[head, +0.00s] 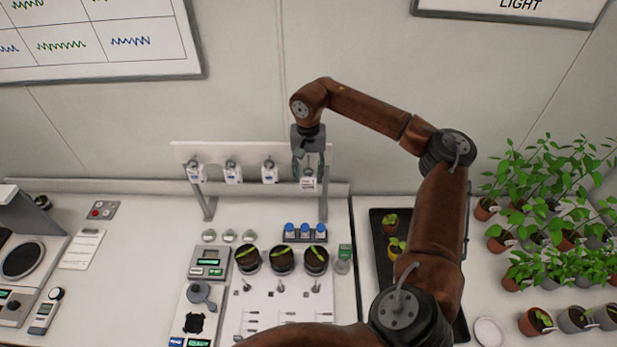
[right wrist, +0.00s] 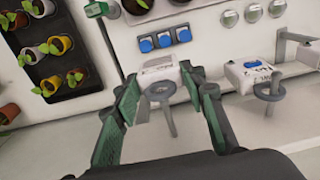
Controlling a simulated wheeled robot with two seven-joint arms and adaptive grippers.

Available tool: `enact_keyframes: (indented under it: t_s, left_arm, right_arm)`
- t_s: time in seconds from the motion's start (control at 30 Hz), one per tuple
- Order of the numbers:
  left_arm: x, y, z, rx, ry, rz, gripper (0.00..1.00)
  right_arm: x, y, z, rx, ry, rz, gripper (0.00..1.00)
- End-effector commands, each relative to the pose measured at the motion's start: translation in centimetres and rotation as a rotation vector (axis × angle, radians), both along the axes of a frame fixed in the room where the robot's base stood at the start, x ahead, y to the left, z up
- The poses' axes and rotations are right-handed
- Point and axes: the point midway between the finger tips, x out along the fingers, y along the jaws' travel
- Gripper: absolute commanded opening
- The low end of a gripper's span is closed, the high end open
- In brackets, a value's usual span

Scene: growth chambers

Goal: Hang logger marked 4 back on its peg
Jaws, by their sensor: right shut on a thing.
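My right gripper (head: 309,160) is at the right end of the wall rack (head: 250,150), pointing down. It is shut on a white logger (head: 308,184), which also shows between the green finger pads of the gripper (right wrist: 165,88) in the right wrist view (right wrist: 158,66). A grey ring-ended peg (right wrist: 161,91) shows in front of this logger. I cannot tell whether the logger hangs on it, and its mark is not readable. Three other white loggers (head: 195,172), (head: 233,172), (head: 269,172) hang in a row to the left. My left gripper is not in view.
Below the rack stand blue-capped bottles (head: 304,231) and several dark pots (head: 282,260) on a white board. A dark tray (head: 376,222) with seedling pots lies to the right, beside many potted plants (head: 560,210). A balance (head: 209,262) stands left of the pots.

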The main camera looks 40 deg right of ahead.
Motion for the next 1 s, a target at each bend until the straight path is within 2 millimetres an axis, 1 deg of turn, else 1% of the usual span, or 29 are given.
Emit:
enact_keyframes:
  t_s: [0.6,1.0]
  left_arm:
    - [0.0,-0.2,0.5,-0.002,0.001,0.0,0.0]
    - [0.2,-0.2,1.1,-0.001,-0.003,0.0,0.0]
  right_arm:
    - [2.6,-2.2,-0.3,-0.001,0.001,-0.002,0.09]
    - [3.2,-2.7,-0.7,-0.001,-0.001,-0.001,0.09]
